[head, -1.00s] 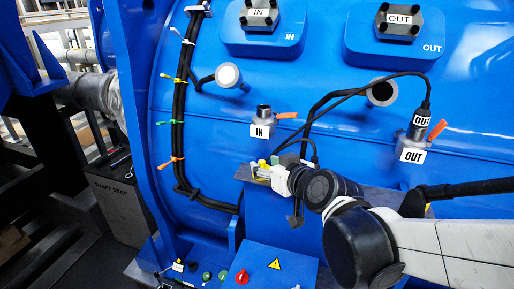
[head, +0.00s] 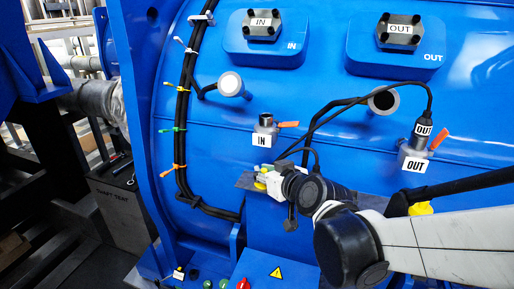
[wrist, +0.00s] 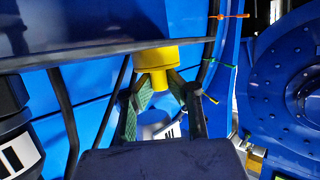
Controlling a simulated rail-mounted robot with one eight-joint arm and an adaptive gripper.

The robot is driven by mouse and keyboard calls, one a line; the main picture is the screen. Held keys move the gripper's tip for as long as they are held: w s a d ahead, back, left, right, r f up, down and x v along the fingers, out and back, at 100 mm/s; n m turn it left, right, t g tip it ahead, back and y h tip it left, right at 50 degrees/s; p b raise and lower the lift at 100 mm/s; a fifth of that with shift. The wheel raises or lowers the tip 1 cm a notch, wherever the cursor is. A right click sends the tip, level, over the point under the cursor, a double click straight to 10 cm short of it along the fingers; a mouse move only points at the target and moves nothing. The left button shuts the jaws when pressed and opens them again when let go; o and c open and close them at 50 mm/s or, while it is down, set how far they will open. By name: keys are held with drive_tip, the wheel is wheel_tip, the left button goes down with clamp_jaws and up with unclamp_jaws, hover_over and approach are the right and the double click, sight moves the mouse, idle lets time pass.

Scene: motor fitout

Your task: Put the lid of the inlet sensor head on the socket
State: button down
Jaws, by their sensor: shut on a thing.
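My gripper (wrist: 160,95) is shut on a yellow cylindrical piece (wrist: 155,58) with a narrower stem, apparently the lid. In the head view, my gripper (head: 268,180) is at the grey ledge (head: 243,180), below the IN fitting. The IN-labelled fitting (head: 265,122) has a bare upright top and an orange lever; it appears to be the socket. The gripper and the yellow piece are apart from it. The OUT fitting (head: 414,150) carries a black plug with a cable. Whether the yellow piece touches the ledge cannot be told.
Black cables loop beside my gripper towards the OUT plug. Two round ports stick out above, one pale-faced (head: 231,84) and one dark inside (head: 383,100). A cable bundle (head: 181,130) runs down the left. A yellow object (head: 421,208) shows behind my arm.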

idle(0.4)
drive_tip(key=shift+r, duration=0.9)
wheel_tip(320, 180, up, 2)
drive_tip(key=shift+r, duration=0.2)
drive_tip(key=s+a+r, duration=0.6)
drive_tip(key=s+a, duration=0.1)
drive_tip(key=s, duration=0.2)
wheel_tip(320, 180, up, 14)
hover_over(264, 170)
drive_tip(key=w, duration=0.5)
drive_tip(key=shift+d, duration=0.3)
drive_tip(key=shift+r, duration=0.1)
drive_tip(key=shift+f+b, duration=1.6)
drive_tip(key=shift+f, duration=1.35)
drive_tip(key=shift+f+b, duration=0.55)
drive_tip(key=shift+f, duration=0.75)
